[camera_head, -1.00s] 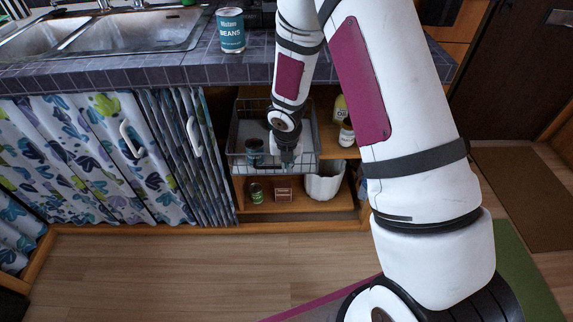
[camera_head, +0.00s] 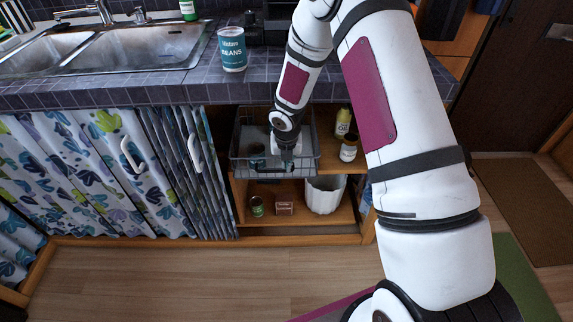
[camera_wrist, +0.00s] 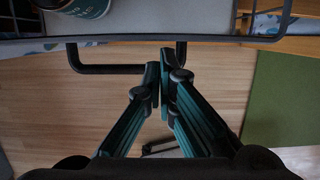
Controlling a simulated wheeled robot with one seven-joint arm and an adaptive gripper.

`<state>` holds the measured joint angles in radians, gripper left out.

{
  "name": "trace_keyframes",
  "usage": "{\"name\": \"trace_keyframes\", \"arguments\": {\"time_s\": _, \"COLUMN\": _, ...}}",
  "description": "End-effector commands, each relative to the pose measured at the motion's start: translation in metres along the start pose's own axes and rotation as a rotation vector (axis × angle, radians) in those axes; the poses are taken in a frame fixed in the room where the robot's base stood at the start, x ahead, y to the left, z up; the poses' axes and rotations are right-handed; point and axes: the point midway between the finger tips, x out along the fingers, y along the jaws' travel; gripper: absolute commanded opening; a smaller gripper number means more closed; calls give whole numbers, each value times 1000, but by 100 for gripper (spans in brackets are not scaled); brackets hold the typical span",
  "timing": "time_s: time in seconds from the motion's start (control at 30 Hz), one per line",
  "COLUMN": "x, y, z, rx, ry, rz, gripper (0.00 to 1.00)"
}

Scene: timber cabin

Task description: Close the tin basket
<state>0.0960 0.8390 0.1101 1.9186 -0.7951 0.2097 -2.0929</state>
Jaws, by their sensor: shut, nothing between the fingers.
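The wire basket (camera_head: 240,168) is pulled partly out of the open cabinet under the counter. It holds a dark-labelled can (camera_head: 257,157), whose edge also shows in the wrist view (camera_wrist: 85,8). The wrist view shows the basket's front rim (camera_wrist: 220,39) and its dark handle (camera_wrist: 105,70). My gripper (camera_head: 286,164) is at the basket's front. In the wrist view my fingertips (camera_wrist: 164,66) are together and empty, overlapping the right part of the handle. I cannot tell whether they touch it.
A bottle (camera_head: 343,122) and a jar (camera_head: 348,148) stand right of the basket. A small can (camera_head: 257,207), a small box (camera_head: 284,208) and a white bin (camera_head: 324,195) are below. A curtain (camera_head: 80,170) hangs left; floor in front is clear.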

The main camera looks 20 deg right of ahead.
Motion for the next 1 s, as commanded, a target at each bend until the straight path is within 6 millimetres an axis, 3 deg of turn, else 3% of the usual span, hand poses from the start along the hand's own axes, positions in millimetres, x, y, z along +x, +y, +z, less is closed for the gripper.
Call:
{"name": "trace_keyframes", "arguments": {"time_s": 0.37, "x": -1, "y": 0, "z": 0, "rx": 0, "ry": 1, "rz": 0, "gripper": 0}}
{"name": "trace_keyframes", "arguments": {"time_s": 0.8, "x": -61, "y": 0, "z": 1, "rx": 1, "ry": -1, "rz": 1, "gripper": 0}}
{"name": "trace_keyframes", "arguments": {"time_s": 1.0, "x": -69, "y": 2, "z": -5, "rx": -11, "ry": 13, "rz": -14, "gripper": 0}}
